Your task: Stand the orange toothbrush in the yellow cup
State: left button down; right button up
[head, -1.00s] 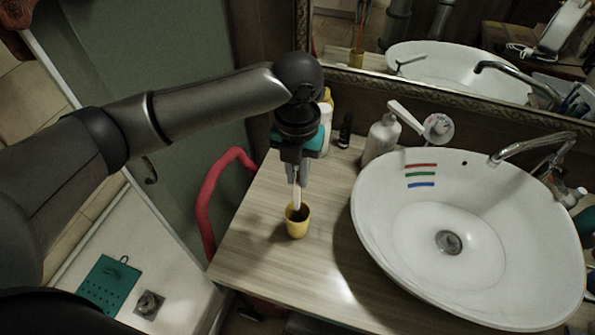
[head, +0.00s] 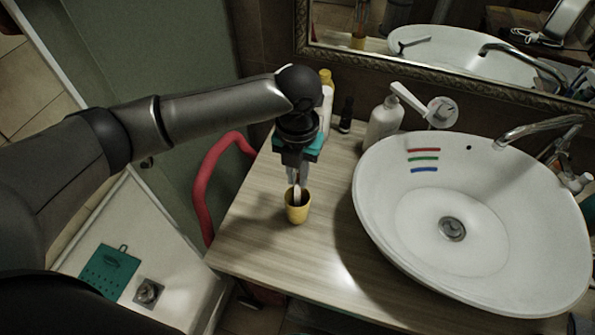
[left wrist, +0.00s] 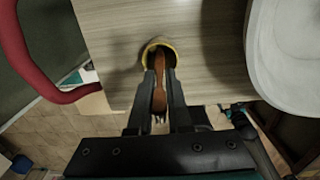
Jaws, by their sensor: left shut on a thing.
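The yellow cup (head: 298,211) stands upright on the wooden counter, left of the basin. My left gripper (head: 297,181) is just above the cup and shut on the toothbrush, which points down into the cup's mouth (head: 296,196). In the left wrist view, the orange-brown toothbrush (left wrist: 160,76) runs from between the fingertips (left wrist: 160,98) into the cup, whose yellow rim (left wrist: 172,44) shows around it. Its lower end is hidden inside the cup, so I cannot tell whether it touches the bottom. My right gripper is not in view.
The white basin (head: 400,225) with red, green and blue stripes fills the right. A white pump bottle (head: 383,124), a dark bottle (head: 346,115) and a yellow-capped bottle (head: 327,90) stand behind. The counter (head: 275,250) in front of the cup is clear. A red rail (head: 203,190) lies left.

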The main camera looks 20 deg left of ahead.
pick_arm(q)
jog(key=c, duration=0.8)
grip_release()
jog(key=shift+o, duration=0.2)
notch_tip(320, 180, up, 15)
jog(key=p, duration=0.1)
jog(key=shift+r, duration=0.15)
